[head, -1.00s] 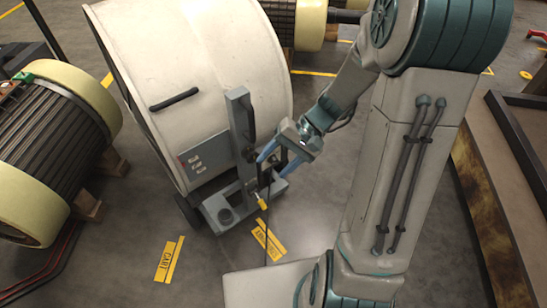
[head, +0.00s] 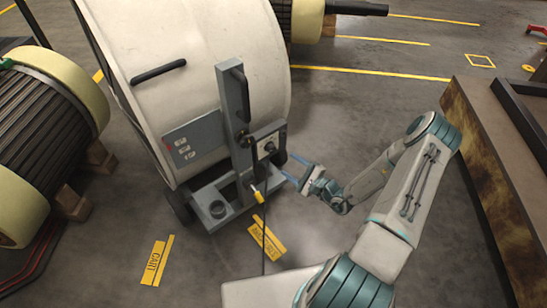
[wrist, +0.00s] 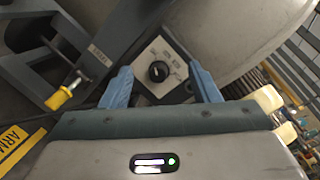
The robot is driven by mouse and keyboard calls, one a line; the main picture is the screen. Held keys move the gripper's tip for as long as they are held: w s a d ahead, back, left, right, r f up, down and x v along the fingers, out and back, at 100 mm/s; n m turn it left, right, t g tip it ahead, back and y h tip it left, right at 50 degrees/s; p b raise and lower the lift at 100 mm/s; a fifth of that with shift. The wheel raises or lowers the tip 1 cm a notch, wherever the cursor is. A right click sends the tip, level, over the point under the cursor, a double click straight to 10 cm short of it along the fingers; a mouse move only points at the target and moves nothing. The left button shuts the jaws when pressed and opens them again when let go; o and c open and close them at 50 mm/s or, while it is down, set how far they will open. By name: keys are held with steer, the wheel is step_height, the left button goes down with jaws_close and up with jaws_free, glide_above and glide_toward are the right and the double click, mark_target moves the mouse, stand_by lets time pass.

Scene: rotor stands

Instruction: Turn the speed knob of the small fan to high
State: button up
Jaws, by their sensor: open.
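The fan is a big white drum (head: 205,60) on a grey wheeled stand. Its speed knob (wrist: 159,71) is a round black knob on a pale square plate (wrist: 166,57) in the wrist view. The lettering around it is too small to read surely, and so is the knob's setting. In the head view the knob (head: 270,147) sits on the right side of the stand's upright. My gripper (head: 291,168) is just right of and below the plate, open and empty. In the wrist view the gripper's (wrist: 158,68) blue fingers stand left and right of the knob, apart from it.
A grey panel (head: 190,145) is on the drum. A brown-sided bench (head: 480,150) stands at the right.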

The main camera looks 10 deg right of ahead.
mark_target(273, 150)
step_height(273, 150, down, 5)
steer(key=d+m+t+h, duration=0.2)
steer(key=m+h, duration=0.1)
steer(key=b+x, duration=0.4)
steer(key=x, duration=1)
steer(key=shift+f, duration=0.1)
steer(key=c, duration=1)
